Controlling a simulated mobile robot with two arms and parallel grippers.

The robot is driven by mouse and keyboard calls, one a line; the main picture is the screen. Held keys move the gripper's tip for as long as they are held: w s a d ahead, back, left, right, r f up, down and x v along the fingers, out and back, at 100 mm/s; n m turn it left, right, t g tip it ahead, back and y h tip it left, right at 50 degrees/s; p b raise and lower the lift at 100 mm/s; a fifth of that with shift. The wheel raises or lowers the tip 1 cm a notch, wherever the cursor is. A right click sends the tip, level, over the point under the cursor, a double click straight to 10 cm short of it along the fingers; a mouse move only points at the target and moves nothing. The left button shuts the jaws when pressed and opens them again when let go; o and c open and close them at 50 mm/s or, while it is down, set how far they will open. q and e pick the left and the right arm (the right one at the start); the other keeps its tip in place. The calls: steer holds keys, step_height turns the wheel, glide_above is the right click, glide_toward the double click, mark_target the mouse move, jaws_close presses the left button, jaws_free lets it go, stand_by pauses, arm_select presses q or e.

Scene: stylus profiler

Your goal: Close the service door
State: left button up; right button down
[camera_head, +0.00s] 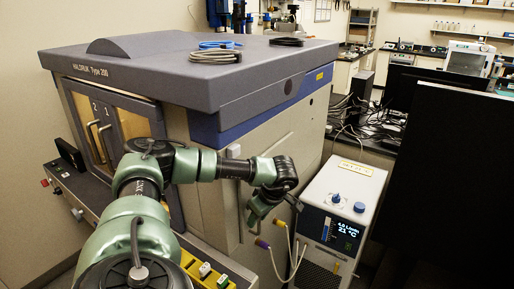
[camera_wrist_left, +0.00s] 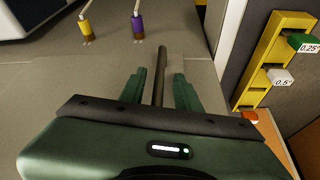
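The service door (camera_wrist_left: 85,85) appears to be the beige-grey side panel of the large instrument (camera_head: 225,90); my arm hides part of that side in the head view. Its outline is hard to make out, and I cannot tell how far it stands open. A dark bar (camera_wrist_left: 161,70), which looks like a handle, projects along the panel in the left wrist view. My left gripper (camera_head: 257,212) is beside the panel; in the wrist view its fingers (camera_wrist_left: 160,90) are open, one on each side of the bar, with gaps visible. My right gripper is not in view.
A white control unit (camera_head: 340,205) with a lit display stands close to the right of my gripper. Yellow- and purple-ended cables (camera_head: 278,225) hang between it and the instrument. A yellow rack (camera_wrist_left: 272,60) with coloured tags is at the right in the wrist view. A dark monitor fills the head view's right side.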

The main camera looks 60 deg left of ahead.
arm_select(q)
steer(key=b+v, duration=0.1)
steer(key=v, duration=0.6)
steer(key=shift+r+b, duration=0.25)
steer(key=shift+b, duration=0.15)
